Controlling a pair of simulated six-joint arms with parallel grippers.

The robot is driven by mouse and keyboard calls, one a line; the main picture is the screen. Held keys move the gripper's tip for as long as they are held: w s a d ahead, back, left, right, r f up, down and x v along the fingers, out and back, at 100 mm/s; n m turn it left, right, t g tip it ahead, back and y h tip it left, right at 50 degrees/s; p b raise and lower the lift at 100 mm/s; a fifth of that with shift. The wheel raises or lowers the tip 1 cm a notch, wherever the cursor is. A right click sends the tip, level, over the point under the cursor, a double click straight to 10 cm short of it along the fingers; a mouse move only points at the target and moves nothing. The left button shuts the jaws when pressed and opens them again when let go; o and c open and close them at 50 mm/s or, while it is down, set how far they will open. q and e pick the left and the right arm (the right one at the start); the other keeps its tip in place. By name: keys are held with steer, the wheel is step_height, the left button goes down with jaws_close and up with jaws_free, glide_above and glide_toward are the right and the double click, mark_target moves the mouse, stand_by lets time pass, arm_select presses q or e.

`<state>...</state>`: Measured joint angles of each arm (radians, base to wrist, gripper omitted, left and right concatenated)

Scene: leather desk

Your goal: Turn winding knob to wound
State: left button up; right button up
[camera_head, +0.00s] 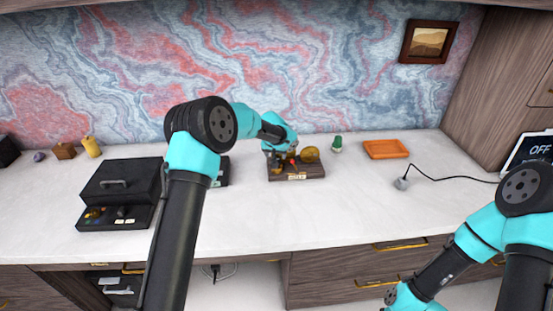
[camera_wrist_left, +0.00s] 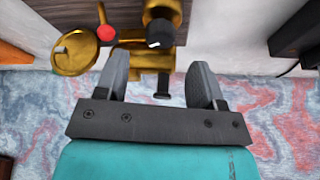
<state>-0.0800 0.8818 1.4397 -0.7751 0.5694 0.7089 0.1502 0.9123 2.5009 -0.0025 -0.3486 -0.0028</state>
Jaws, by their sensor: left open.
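A small brass device on a dark wooden base (camera_head: 310,172) stands on the white counter in the head view. It has a round brass disc (camera_head: 309,155), a red ball knob and a small front plate (camera_head: 297,177) with lettering too small to read. The wrist view shows the brass disc (camera_wrist_left: 76,51), the red knob (camera_wrist_left: 105,34) and a black-tipped knob (camera_wrist_left: 160,33) on a brass body. I cannot tell for certain which is the winding knob. My left gripper (camera_wrist_left: 158,68) is open, its fingers apart close to the brass body, the black knob beyond their tips. My right gripper is out of view.
A black box (camera_head: 120,190) stands left of my left arm. A green cactus-like object (camera_head: 337,143) and an orange tray (camera_head: 385,149) are right of the device. A grey object with a black cable (camera_head: 402,183) lies further right. The front counter is mostly clear.

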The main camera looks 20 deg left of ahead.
arm_select(q)
steer(key=v, duration=1.1)
steer(key=shift+r, duration=0.25)
steer(key=shift+s+f, duration=0.1)
